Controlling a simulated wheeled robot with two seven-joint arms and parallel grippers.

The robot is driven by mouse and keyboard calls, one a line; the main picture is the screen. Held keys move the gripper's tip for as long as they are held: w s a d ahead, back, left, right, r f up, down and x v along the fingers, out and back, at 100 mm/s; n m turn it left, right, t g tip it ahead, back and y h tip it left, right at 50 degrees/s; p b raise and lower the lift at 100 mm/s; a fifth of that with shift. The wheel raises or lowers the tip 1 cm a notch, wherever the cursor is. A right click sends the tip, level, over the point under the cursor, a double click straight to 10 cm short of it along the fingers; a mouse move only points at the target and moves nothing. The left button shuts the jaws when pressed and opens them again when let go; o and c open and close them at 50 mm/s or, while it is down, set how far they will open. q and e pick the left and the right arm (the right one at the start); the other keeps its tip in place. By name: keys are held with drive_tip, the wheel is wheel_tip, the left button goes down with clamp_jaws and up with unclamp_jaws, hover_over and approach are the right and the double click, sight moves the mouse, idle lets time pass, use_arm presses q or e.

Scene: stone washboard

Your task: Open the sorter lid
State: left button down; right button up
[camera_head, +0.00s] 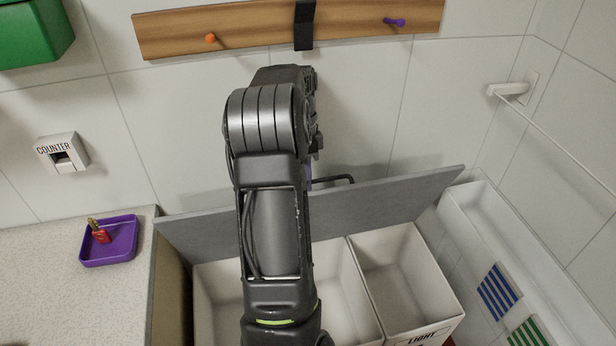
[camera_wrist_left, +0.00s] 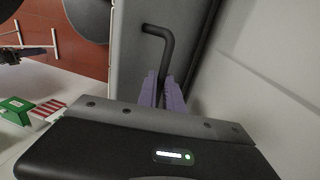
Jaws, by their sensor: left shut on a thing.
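The sorter lid (camera_head: 370,205) is a grey panel standing tilted up at the back of the sorter, against the wall side. The sorter (camera_head: 400,262) below shows open white compartments, one with a label reading LIGHT. A black bar handle (camera_head: 338,180) sticks out from the lid; it also shows in the left wrist view (camera_wrist_left: 160,38). My left gripper (camera_wrist_left: 164,85) has purple fingers, shut on the handle. In the head view my left arm covers the middle of the lid and most of the gripper. My right gripper is not in view.
A purple tray (camera_head: 86,256) holding a small red item (camera_head: 100,236) sits on the counter at left. A wooden rail (camera_head: 260,28) with pegs and a COUNTER switch box (camera_head: 60,152) are on the wall. A white rack (camera_head: 510,88) is at right.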

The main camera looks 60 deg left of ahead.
use_arm(q)
drive_tip(key=shift+s+f, duration=0.2)
drive_tip(key=c, duration=1.9)
unclamp_jaws()
drive_tip(key=o, duration=0.3)
drive_tip(key=shift+a+f, duration=0.1)
drive_tip(key=shift+a, duration=0.15)
drive_tip(key=shift+o, duration=0.5)
drive_tip(key=shift+w+d, duration=0.1)
drive_tip(key=shift+d, duration=0.05)
